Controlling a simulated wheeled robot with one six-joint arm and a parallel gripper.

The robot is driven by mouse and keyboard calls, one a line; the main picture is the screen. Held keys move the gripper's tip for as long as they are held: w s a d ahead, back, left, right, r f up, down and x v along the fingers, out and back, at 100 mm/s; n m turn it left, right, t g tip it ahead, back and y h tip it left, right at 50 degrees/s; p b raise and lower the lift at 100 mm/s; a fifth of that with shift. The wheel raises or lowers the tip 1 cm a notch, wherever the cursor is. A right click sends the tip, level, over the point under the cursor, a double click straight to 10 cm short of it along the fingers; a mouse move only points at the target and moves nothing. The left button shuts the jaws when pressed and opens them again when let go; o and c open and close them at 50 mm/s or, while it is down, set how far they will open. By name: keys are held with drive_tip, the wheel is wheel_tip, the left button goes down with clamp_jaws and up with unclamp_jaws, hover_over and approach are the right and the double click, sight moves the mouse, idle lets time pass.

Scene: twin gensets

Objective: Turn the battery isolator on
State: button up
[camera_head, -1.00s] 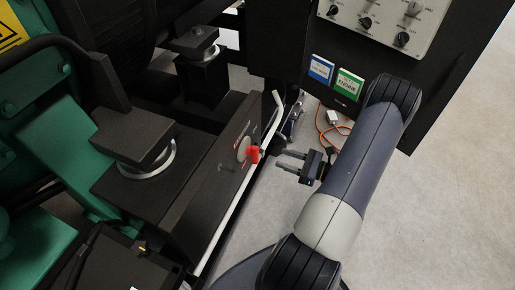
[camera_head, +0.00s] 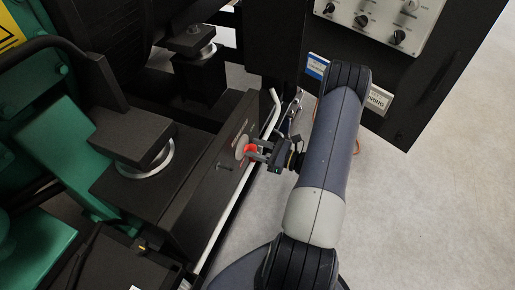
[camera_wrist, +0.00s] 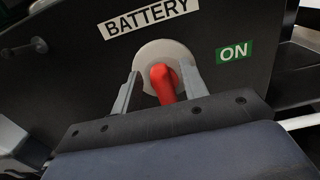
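The battery isolator has a red handle (camera_wrist: 163,84) on a pale round plate (camera_wrist: 150,57), set in a dark panel under a "BATTERY" label (camera_wrist: 148,15). A green "ON" label (camera_wrist: 234,52) is to the right of the plate in the wrist view. The handle's lower end points down and slightly right in that view. My gripper (camera_wrist: 158,88) is open, with one finger on each side of the handle and a visible gap on both sides. In the head view, my gripper (camera_head: 257,150) reaches the red handle (camera_head: 250,149) from the right and partly covers it.
A white rail (camera_head: 233,205) runs along the panel's lower edge. A black block-shaped mount (camera_head: 132,136) stands left of the panel. A control box with knobs (camera_head: 385,22) hangs at the upper right. Bare floor (camera_head: 420,210) is free at the right.

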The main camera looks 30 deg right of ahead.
clamp_jaws()
drive_tip(key=shift+f+b, duration=0.1)
drive_tip(key=shift+b, duration=0.3)
drive_tip(key=n+b, duration=0.2)
drive_tip(key=b, duration=0.1)
drive_tip(key=n+b, duration=0.1)
drive_tip(key=shift+s+a+f+n+b, duration=0.2)
drive_tip(key=shift+a+f+n+b, duration=0.05)
drive_tip(key=shift+n+b, duration=0.15)
drive_tip(key=n+b, duration=0.3)
drive_tip(key=b, duration=0.2)
drive_tip(key=f+n+b, duration=0.1)
drive_tip(key=n+b, duration=0.3)
drive_tip(key=b, duration=0.1)
drive_tip(key=a+n+b, duration=0.1)
drive_tip(key=n+b, duration=0.2)
drive_tip(key=b, duration=0.2)
drive_tip(key=shift+s+f+n+b, duration=0.25)
drive_tip(key=shift+s+n+b, duration=0.15)
drive_tip(key=n+b, duration=0.2)
drive_tip(key=b, duration=0.1)
drive_tip(key=shift+n+b, duration=0.6)
drive_tip(key=shift+b, duration=0.25)
drive_tip(key=shift+r, duration=0.1)
